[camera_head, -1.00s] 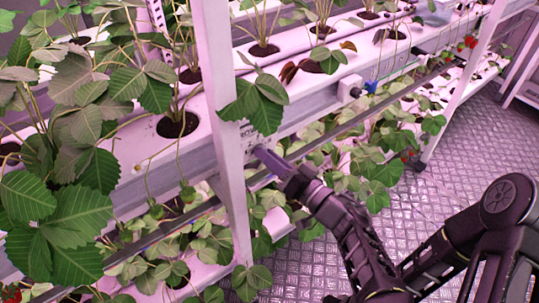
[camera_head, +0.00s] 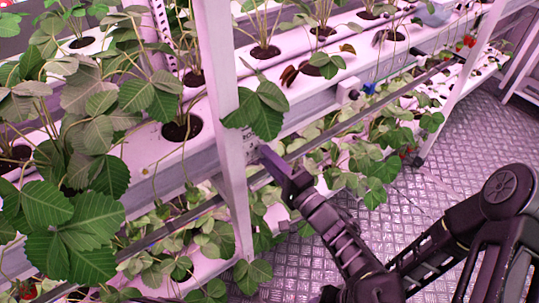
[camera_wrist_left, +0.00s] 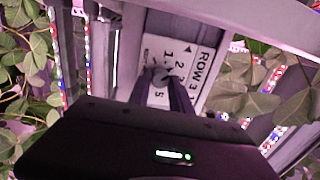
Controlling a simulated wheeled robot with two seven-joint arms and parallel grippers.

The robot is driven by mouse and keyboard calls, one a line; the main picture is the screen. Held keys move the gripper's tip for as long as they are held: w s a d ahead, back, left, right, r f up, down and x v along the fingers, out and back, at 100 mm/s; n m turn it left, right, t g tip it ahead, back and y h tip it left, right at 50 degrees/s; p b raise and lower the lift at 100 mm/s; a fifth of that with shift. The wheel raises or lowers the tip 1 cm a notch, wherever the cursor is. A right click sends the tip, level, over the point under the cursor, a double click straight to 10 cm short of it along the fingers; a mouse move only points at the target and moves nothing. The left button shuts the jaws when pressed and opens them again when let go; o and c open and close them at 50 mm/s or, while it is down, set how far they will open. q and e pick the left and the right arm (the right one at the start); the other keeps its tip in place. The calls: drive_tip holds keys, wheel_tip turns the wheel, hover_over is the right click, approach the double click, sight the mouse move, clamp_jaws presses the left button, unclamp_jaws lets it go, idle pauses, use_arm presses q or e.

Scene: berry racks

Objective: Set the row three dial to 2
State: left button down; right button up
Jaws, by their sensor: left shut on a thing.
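The row three dial plate (camera_wrist_left: 203,62) is a pale label marked "ROW 3" with several digits, seen tilted in the left wrist view. It is mounted on the rack's front rail; in the head view only a small part of the plate (camera_head: 250,138) shows beside the white post. My left gripper (camera_wrist_left: 172,88) is shut on the dial's dark knob (camera_wrist_left: 163,76) at the plate's middle. The fingers cover much of the knob, so I cannot tell its setting. In the head view the left gripper (camera_head: 272,162) reaches the rail under a leaf. My right gripper is not in view.
A white upright post (camera_head: 227,110) stands just left of the gripper. Strawberry leaves (camera_head: 262,110) hang close above it. A lower planted shelf lies beneath. The metal floor (camera_head: 440,150) to the right is open.

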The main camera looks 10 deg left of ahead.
use_arm(q)
drive_tip(key=shift+m, duration=0.4)
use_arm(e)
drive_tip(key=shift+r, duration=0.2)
use_arm(q)
drive_tip(key=c, duration=1.2)
unclamp_jaws()
drive_tip(key=shift+o, duration=0.2)
drive_tip(key=shift+d+f, duration=0.1)
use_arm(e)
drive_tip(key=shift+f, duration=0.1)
